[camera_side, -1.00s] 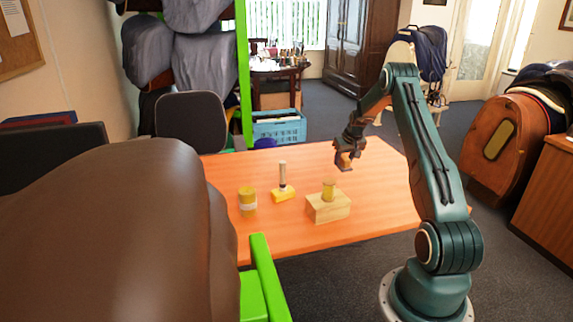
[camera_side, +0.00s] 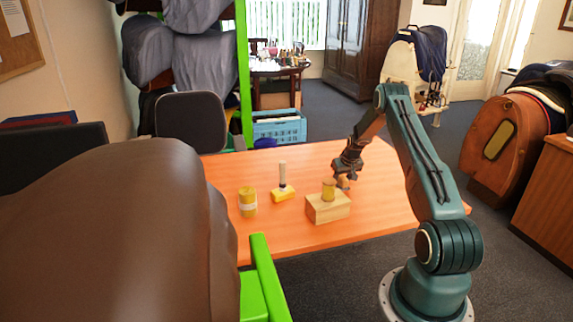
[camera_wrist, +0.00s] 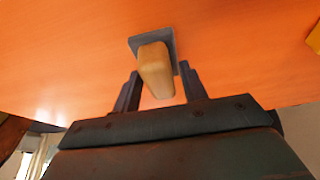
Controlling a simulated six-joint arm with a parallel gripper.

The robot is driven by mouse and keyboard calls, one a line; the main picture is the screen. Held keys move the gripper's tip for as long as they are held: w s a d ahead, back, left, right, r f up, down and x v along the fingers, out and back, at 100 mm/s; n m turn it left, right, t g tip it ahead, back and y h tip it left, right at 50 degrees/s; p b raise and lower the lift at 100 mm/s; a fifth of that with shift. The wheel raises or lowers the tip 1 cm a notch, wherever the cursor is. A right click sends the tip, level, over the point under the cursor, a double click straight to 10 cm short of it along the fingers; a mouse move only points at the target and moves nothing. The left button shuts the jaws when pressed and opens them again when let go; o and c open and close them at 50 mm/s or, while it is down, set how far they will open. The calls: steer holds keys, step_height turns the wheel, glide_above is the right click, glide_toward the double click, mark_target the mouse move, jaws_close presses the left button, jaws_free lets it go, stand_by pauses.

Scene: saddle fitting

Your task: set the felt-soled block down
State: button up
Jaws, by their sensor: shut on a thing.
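The felt-soled block (camera_wrist: 155,72) is a pale wooden block with a grey sole at its far end, seen in the wrist view. My gripper (camera_wrist: 160,84) is shut on it, with one dark finger on each side. In the side view my gripper (camera_side: 346,176) points down over the right part of the orange table (camera_side: 385,190), with the block (camera_side: 343,184) small below it. I cannot tell whether the sole touches the table.
A wooden box (camera_side: 328,209) with a yellow jar (camera_side: 328,188) on top stands close in front of my gripper. A labelled yellow jar (camera_side: 247,203) and a yellow block with an upright handle (camera_side: 283,194) stand further left. The table's right part is clear.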

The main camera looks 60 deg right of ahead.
steer(key=shift+f, duration=0.2)
steer(key=o, duration=1)
steer(key=shift+f, duration=0.1)
steer(key=v, duration=1.2)
stand_by(0.3)
